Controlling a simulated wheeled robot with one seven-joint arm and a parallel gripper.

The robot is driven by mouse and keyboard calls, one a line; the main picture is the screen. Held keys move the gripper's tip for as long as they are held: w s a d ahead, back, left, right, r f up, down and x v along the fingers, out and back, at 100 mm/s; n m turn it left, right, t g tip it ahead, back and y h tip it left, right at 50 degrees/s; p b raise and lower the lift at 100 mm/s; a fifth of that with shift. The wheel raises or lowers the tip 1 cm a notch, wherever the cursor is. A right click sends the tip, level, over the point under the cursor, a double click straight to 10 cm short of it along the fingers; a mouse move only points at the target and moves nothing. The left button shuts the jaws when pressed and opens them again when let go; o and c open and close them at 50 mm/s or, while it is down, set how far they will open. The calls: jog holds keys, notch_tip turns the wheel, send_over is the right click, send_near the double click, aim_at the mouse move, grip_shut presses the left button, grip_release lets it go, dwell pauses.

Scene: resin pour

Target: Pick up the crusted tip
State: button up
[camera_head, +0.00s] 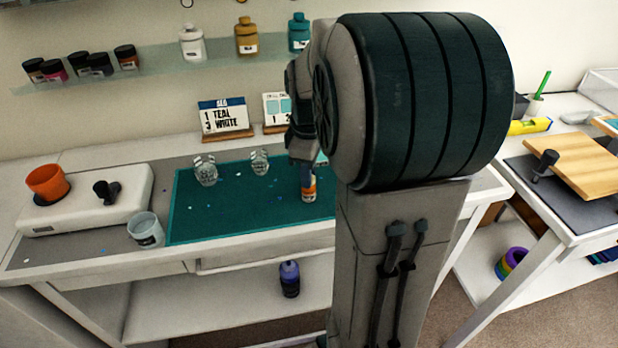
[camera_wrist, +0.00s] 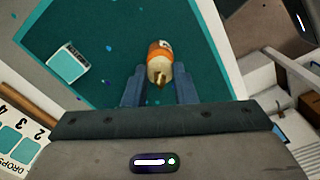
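A small bottle with an orange band (camera_wrist: 160,53) stands on the teal mat (camera_wrist: 105,38) in the wrist view. Its pale top ends in a brownish, crusted-looking tip (camera_wrist: 158,83) that points towards the wrist camera. My gripper (camera_wrist: 158,92) has its two fingers apart, one on each side of the bottle's top, with a narrow gap showing on both sides. In the head view the bottle (camera_head: 309,188) is near the mat's front right, under my gripper (camera_head: 304,180). My gripper hides the bottle's top there.
Two clear cups (camera_head: 205,170) (camera_head: 260,162) stand on the mat left of the bottle. A grey cup (camera_head: 146,231) and a white device (camera_head: 85,205) are further left. Card signs (camera_head: 224,117) stand behind. My arm hides the table's right part.

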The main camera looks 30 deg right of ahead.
dwell(0.3)
jog(key=shift+r, duration=0.6)
notch_tip(320, 180, up, 3)
jog(key=shift+f, duration=0.15)
jog(key=s+d+r+p, duration=0.3)
jog(key=s+d+r, duration=0.4)
jog(key=r, duration=0.3)
jog(key=shift+s+d, duration=0.4)
jog(key=shift+s, duration=0.45)
